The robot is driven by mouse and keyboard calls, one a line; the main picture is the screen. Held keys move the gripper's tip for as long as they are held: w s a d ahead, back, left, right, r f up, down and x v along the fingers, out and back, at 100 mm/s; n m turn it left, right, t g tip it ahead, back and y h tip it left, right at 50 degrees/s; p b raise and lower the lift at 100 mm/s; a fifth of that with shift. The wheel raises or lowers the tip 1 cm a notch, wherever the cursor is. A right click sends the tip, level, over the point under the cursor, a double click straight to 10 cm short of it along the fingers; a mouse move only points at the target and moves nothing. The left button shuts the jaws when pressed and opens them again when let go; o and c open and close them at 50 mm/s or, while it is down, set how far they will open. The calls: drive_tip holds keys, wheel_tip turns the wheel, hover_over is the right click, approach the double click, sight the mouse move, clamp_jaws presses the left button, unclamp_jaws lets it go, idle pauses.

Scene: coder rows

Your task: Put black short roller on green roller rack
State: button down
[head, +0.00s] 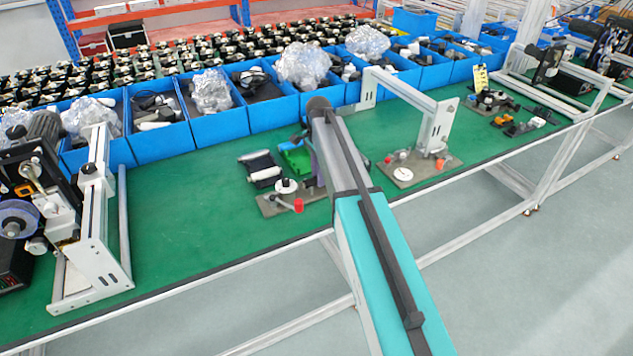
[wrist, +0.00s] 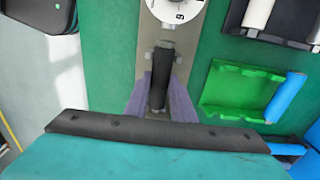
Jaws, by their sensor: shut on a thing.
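The black short roller (wrist: 160,72) is in the wrist view, between the purple fingers of my gripper (wrist: 160,98). My gripper is shut on it, over the grey metal plate of a fixture. I cannot tell whether the roller still touches the fixture. The green roller rack (wrist: 232,92) lies on the bench to the right of my gripper. A blue-looking roller (wrist: 286,97) lies along its right side, and its left part looks bare. In the head view the rack (head: 296,158) is partly hidden by my arm, which also hides the black roller and most of the gripper.
A white numbered dial (wrist: 178,8) stands on the fixture above the roller in the wrist view. A black tray (wrist: 285,22) with white rollers lies beyond the rack. Blue bins (head: 214,120) line the bench's back.

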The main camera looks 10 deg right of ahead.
drive_tip(key=shift+r, duration=0.2)
drive_tip(key=shift+r+p, duration=1.3)
drive_tip(key=shift+r, duration=0.8)
drive_tip(key=shift+s+d, duration=0.1)
drive_tip(key=shift+d, duration=0.05)
drive_tip(key=s+d+r+n+b, duration=0.1)
drive_tip(key=s+d+n+b, duration=0.1)
drive_tip(key=s+d+n, duration=0.2)
drive_tip(key=s+d+r+n+b, duration=0.1)
drive_tip(key=s+d+n+b, duration=0.2)
drive_tip(key=s, duration=0.7)
drive_tip(key=shift+d+n, duration=0.8)
drive_tip(key=shift+d, duration=0.45)
drive_tip(key=shift+f, duration=0.1)
